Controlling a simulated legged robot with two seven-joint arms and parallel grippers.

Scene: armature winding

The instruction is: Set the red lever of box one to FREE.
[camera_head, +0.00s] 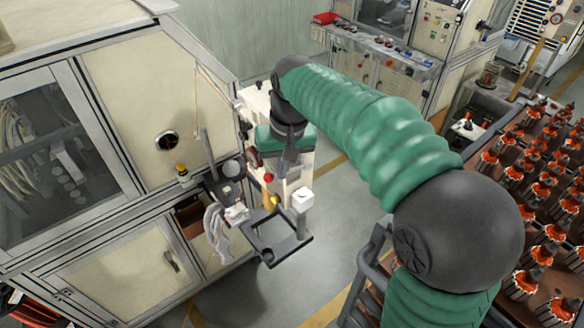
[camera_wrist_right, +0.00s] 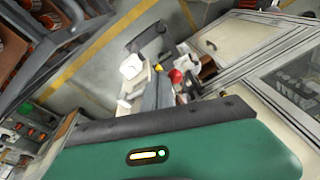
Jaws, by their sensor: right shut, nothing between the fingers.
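A small red knob-like part (camera_head: 268,177), which may be the red lever, shows on the cream winding station (camera_head: 300,165). It also shows in the right wrist view (camera_wrist_right: 175,76), just beyond my fingers. No FREE mark or box number is readable, so I cannot tell its setting. My right gripper (camera_head: 282,176) is shut and empty, pointing down beside the red part, in front of the cream station. I cannot tell whether it touches the red part. A yellow part (camera_head: 272,200) sits just below. My left gripper is not in view.
A black square frame (camera_head: 285,250) and a white block (camera_head: 302,198) stick out below the station. A large cream cabinet (camera_head: 150,100) stands at the left. Racks of orange-and-metal armatures (camera_head: 545,190) fill the right. Open grey floor (camera_head: 340,215) lies between.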

